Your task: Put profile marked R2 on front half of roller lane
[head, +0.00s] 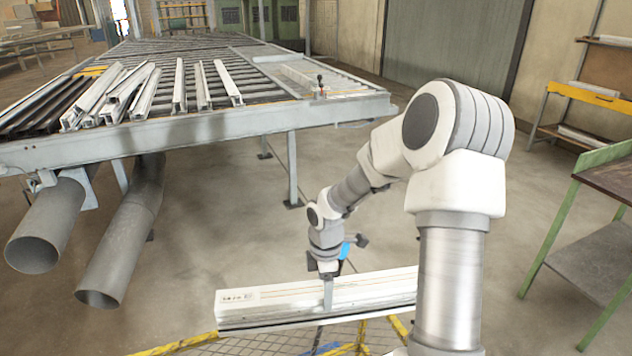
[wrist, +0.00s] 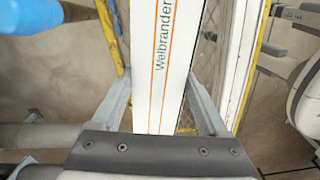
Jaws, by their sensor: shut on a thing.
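My gripper (head: 328,292) is shut on a long white profile (head: 270,299) with thin orange lines along it. In the wrist view my gripper's fingers (wrist: 164,105) lie on both sides of this profile (wrist: 163,50), which carries the word "Welbrander". Small dark marks show near its left end in the head view, too small to read; I cannot confirm R2. The roller lane (head: 200,128) stands at the back left, with several pale profiles (head: 110,95) on its left and middle part. My arm hides the right end of the held profile.
A yellow-edged mesh frame (head: 175,347) is below the held profile; I cannot tell whether they touch. A clear plate with a black knob (head: 320,82) is at the lane's right. A green-framed bench (head: 560,225) stands at right. Open floor lies between.

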